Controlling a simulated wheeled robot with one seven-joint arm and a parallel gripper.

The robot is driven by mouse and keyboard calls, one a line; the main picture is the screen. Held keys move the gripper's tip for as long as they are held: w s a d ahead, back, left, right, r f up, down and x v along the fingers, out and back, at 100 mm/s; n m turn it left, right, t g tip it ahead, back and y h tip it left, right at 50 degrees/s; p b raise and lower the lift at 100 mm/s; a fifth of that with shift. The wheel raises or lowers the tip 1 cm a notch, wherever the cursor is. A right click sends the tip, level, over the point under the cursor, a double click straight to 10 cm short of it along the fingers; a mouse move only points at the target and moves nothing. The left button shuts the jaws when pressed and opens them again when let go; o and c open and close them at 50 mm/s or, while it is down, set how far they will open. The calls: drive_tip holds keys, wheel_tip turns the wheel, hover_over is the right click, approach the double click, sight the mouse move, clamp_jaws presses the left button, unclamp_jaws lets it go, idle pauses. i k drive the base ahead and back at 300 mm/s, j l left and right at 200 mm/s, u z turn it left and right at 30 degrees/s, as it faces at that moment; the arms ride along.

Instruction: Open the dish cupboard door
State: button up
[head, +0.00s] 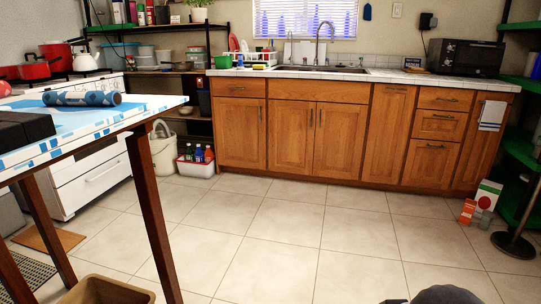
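A run of wooden cupboards stands along the back wall under the counter (400,77). A left door (240,133) lies below the dish rack. A pair of doors, left (290,138) and right (333,140), lies under the sink. A tall narrow door (388,135) is right of them, and a far-right door (474,155) has a towel over it. All look shut. I cannot tell which is the dish cupboard. A dark rounded part, probably of my arm, shows at the bottom edge; my gripper fingers are not in view.
A patterned table (80,127) stands at the near left, with a brown bin (108,290) below. A white bucket (164,150) and bottle tub (197,168) stand left of the cupboards. Boxes (483,203) and a green shelf (520,147) are at right. The middle tiled floor is clear.

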sight(240, 123)
drive_tip(key=i+z, duration=0.1)
drive_tip(key=i, duration=0.5)
drive_tip(key=i+j+z, duration=0.1)
drive_tip(key=i, duration=0.45)
drive_tip(key=i+j+z, duration=0.1)
drive_tip(key=i+j, duration=0.15)
drive_tip(key=i, duration=0.35)
drive_tip(key=i+j+z, duration=0.1)
drive_tip(key=i, duration=0.45)
drive_tip(key=i+j, duration=0.45)
drive_tip(key=i, duration=0.15)
drive_tip(key=i+j, duration=0.4)
drive_tip(key=i, duration=0.2)
drive_tip(key=i+j, duration=0.1)
drive_tip(key=j, duration=0.2)
drive_tip(key=i+j, duration=0.1)
drive_tip(key=j, duration=0.15)
drive_tip(key=i+j+u, duration=0.1)
drive_tip(key=j, duration=0.2)
